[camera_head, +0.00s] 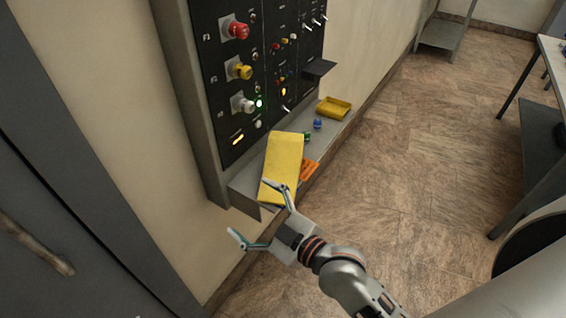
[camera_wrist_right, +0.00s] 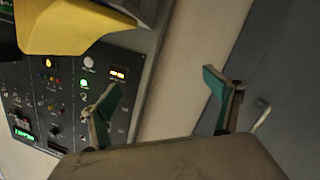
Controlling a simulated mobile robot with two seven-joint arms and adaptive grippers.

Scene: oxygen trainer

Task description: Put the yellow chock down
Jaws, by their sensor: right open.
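The yellow chock (camera_head: 283,163), a long yellow block, lies on the narrow grey shelf (camera_head: 243,184) below the control panel in the head view. It also shows at the top left of the right wrist view (camera_wrist_right: 75,25). My right gripper (camera_head: 260,213) is open and empty at the near end of the chock, with its fingers spread apart. One finger overlaps the chock's near end in the head view; I cannot tell whether they touch. The wrist view shows both green-padded fingers (camera_wrist_right: 160,95) with nothing between them. My left gripper is not in view.
The black control panel (camera_head: 262,95) with red, yellow and white knobs rises behind the shelf. A yellow tray (camera_head: 334,107), small blue and green items and an orange item (camera_head: 308,170) are on the shelf. Open tiled floor lies to the right, with a table (camera_head: 551,60) beyond.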

